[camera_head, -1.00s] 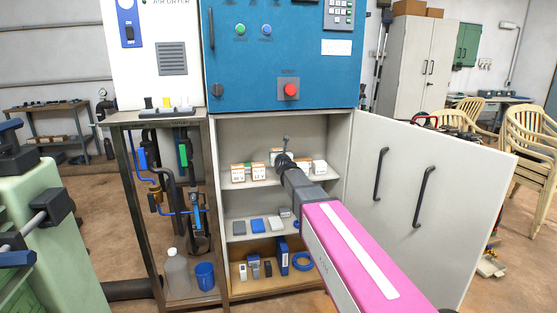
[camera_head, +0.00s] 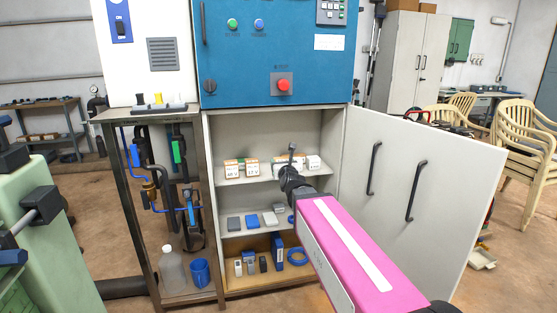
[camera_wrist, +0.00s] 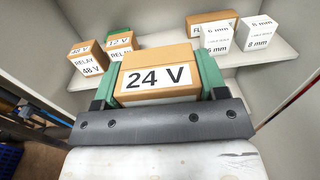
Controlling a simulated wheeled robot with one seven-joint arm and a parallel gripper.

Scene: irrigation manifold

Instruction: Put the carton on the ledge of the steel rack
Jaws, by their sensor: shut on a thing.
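A brown and white carton marked "24 V" (camera_wrist: 158,78) sits between the two green fingers of my gripper (camera_wrist: 160,70) in the wrist view. The fingers are shut on its sides, and its label faces the camera. In the head view my gripper (camera_head: 291,152) reaches into the open cabinet at the upper shelf, and the wrist hides the held carton there. A steel rack (camera_head: 134,215) with an open frame stands left of the cabinet, with pipes inside and small things on its top.
Relay cartons (camera_wrist: 88,58) stand behind on the left of the shelf (camera_wrist: 160,40), and white boxes (camera_wrist: 255,35) on the right. Cabinet walls close in on both sides. The open door (camera_head: 420,190) stands right of my arm. A bottle (camera_head: 173,272) and blue cup (camera_head: 201,273) stand low in the rack.

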